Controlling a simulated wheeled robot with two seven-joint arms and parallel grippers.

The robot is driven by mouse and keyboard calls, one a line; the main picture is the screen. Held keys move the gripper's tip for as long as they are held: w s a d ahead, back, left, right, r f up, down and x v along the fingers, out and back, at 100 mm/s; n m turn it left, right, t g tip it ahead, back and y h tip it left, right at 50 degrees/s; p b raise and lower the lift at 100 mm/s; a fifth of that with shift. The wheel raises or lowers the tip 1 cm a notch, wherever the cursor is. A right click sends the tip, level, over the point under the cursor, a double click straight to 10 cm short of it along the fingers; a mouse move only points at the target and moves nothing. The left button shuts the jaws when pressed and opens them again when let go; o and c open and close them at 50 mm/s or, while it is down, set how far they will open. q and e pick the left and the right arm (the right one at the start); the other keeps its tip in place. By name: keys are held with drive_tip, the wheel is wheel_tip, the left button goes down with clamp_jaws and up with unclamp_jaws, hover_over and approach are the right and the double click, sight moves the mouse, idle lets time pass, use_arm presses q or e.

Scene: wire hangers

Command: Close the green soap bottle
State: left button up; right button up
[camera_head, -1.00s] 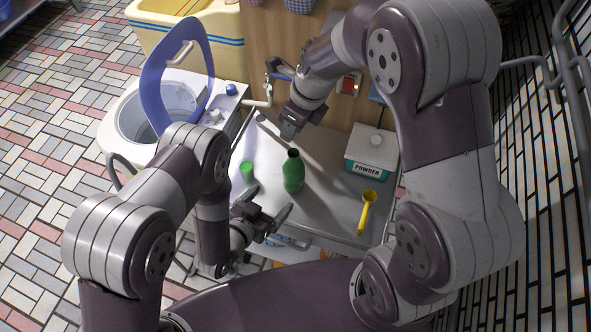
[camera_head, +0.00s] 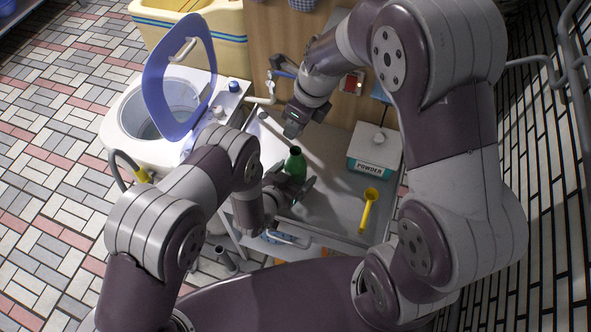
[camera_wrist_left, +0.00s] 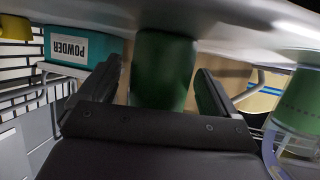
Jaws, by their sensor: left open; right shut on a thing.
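The green soap bottle (camera_head: 295,166) stands upright on the grey counter, its dark mouth open at the top. My left gripper (camera_head: 290,188) is open, with its fingers on either side of the bottle's lower part. In the left wrist view, the bottle (camera_wrist_left: 163,75) sits between the two apart fingers, and the picture is upside down. My right gripper (camera_head: 292,132) is above and behind the bottle, close to its mouth but apart from it. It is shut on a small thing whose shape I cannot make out.
A white and teal powder box (camera_head: 374,148) and a yellow scoop (camera_head: 368,211) are on the counter to the right. A washing machine (camera_head: 150,120) with its blue lid up stands at left. Another green container (camera_wrist_left: 300,100) shows in the left wrist view.

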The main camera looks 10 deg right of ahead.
sight(295, 148)
use_arm(q)
drive_tip(key=c, duration=1.5)
use_arm(e)
drive_tip(key=shift+f, duration=2.55)
drive_tip(key=shift+f, duration=0.1)
drive_tip(key=shift+f, duration=0.75)
drive_tip(key=shift+f, duration=0.5)
use_arm(q)
clamp_jaws()
use_arm(e)
drive_tip(key=shift+m+t+h, duration=0.3)
drive_tip(key=shift+m+t, duration=0.1)
drive_tip(key=shift+m, duration=1.2)
